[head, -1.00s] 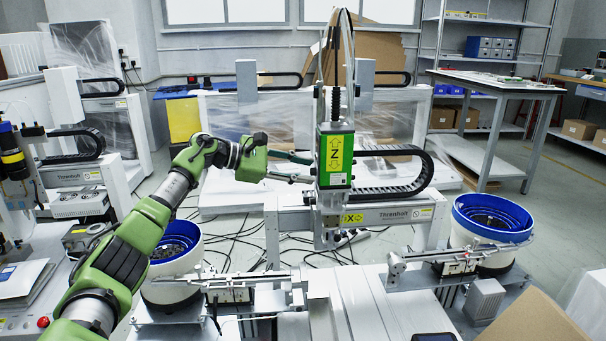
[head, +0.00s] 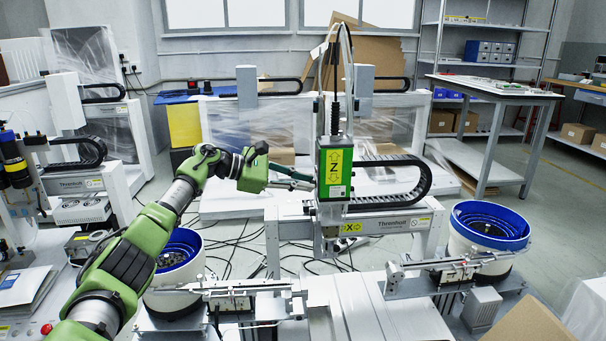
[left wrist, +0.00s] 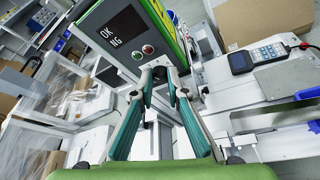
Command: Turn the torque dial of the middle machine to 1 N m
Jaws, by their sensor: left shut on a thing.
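The middle machine (head: 334,205) is a gantry with a green and yellow Z head (head: 334,170). In the left wrist view, a dark panel on the head (left wrist: 122,30) shows OK and NG, with a green and a red button below it. My left gripper (head: 308,182) is at the left side of this head. In the left wrist view, the fingertips (left wrist: 163,72) are closed in on a small part at the lower edge of the panel's box, apparently the torque dial. The fingers mostly hide it, and its setting cannot be read. My right gripper is out of view.
Blue-rimmed bowl feeders stand left (head: 178,262) and right (head: 490,228) of the middle machine, with metal feed rails before them. In the left wrist view, a handheld pendant (left wrist: 262,56) lies beside a cardboard box (left wrist: 262,18). Another machine stands at the far left.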

